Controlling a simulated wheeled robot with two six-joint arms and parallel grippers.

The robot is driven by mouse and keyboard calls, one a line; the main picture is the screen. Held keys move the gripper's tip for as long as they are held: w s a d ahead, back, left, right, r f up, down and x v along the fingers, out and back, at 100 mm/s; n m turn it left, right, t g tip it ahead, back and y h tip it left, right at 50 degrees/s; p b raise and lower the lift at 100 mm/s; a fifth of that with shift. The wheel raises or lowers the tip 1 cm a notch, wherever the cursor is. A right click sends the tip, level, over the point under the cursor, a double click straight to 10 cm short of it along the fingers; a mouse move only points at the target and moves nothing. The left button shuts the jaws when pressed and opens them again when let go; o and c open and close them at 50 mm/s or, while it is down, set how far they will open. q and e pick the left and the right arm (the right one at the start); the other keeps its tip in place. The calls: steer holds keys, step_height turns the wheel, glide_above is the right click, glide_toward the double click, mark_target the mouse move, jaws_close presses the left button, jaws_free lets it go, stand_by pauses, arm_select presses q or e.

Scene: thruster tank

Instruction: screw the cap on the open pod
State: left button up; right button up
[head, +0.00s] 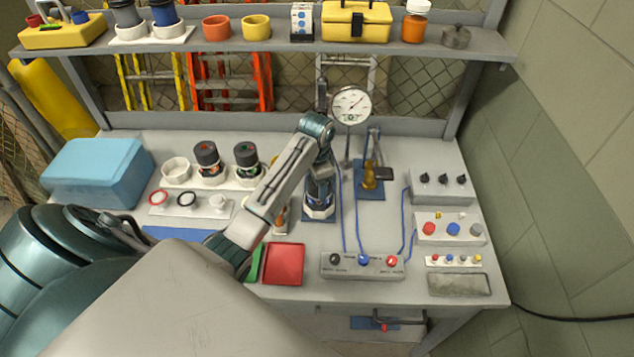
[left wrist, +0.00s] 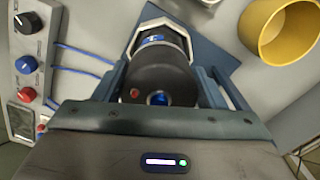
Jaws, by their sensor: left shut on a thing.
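The pod (head: 319,203), with a blue band and dark body, stands upright in a white six-sided holder on a blue mat, mid-bench. In the left wrist view, the black cap (left wrist: 158,85), with a red dot and a blue centre, is between my left fingers, in line over the pod's blue band (left wrist: 150,41). My left gripper (head: 318,180) is above the holder and shut on the cap; it also shows in the left wrist view (left wrist: 163,92). I cannot tell whether the thread is engaged. My right gripper is in neither view.
Two black-topped pods (head: 207,156) (head: 246,157) stand in a rack with an empty ring at left. A dial gauge (head: 350,106) stands close behind the pod. A switch box (head: 363,264) with blue cables and a red tray (head: 284,263) lie in front.

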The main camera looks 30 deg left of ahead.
arm_select(q)
steer(key=m, duration=0.4)
steer(key=shift+f, duration=0.1)
steer(key=shift+o, duration=0.2)
steer(key=m, duration=0.3)
steer(key=shift+d+f+m, duration=0.1)
steer(key=shift+m, duration=0.3)
steer(key=m, duration=0.6)
steer(key=shift+s+d+f, duration=0.1)
steer(key=shift+s+d, duration=0.05)
steer(key=shift+s, duration=0.05)
steer(key=o, duration=0.8)
steer(key=shift+o, duration=1)
steer(key=shift+w+r, duration=0.1)
steer(key=shift+r, duration=0.1)
